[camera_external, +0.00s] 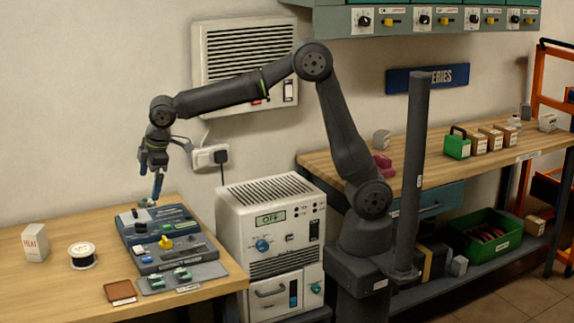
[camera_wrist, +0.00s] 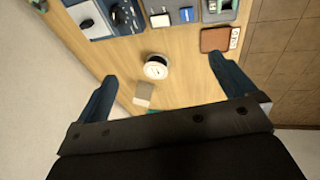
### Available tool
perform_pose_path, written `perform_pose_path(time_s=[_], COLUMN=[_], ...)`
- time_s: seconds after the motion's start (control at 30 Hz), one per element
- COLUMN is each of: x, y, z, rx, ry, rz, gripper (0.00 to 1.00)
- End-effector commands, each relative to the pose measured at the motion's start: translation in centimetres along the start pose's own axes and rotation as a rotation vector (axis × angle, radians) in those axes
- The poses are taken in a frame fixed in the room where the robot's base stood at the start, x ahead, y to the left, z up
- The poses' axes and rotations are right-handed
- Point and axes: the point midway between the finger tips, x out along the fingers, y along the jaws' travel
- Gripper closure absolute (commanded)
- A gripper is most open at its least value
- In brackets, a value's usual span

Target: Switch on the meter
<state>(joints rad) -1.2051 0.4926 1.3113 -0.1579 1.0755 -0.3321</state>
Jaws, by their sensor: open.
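No thing in view is plainly labelled as the meter. A white cabinet unit (camera_external: 268,270) stands right of the left bench; its small display (camera_external: 271,217) seems to read OFF. It has a blue knob (camera_external: 263,246) and a dark switch (camera_external: 314,231) on its front. My gripper (camera_external: 153,195) points down near the tray's back left corner, open and empty. Its spread fingers show in the wrist view (camera_wrist: 162,69).
On the left bench (camera_external: 60,285) are a white box (camera_external: 34,242), a spool (camera_external: 82,256) and a brown pad (camera_external: 120,291). The spool (camera_wrist: 156,67) also shows in the wrist view. A wall unit (camera_external: 243,45) hangs behind my arm. Bench space around the spool is free.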

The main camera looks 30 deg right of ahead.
Motion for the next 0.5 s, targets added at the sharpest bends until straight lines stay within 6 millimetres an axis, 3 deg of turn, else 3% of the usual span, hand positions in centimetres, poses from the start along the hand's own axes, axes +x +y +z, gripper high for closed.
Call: perform_pose_path(time_s=[0.37,0.5], x=[-1.03,-1.02], y=[0.0,0.01], z=[0.01,0.01], rx=[0.0,0.0], ry=[0.0,0.0], rz=[0.0,0.0], gripper=[0.0,0.24])
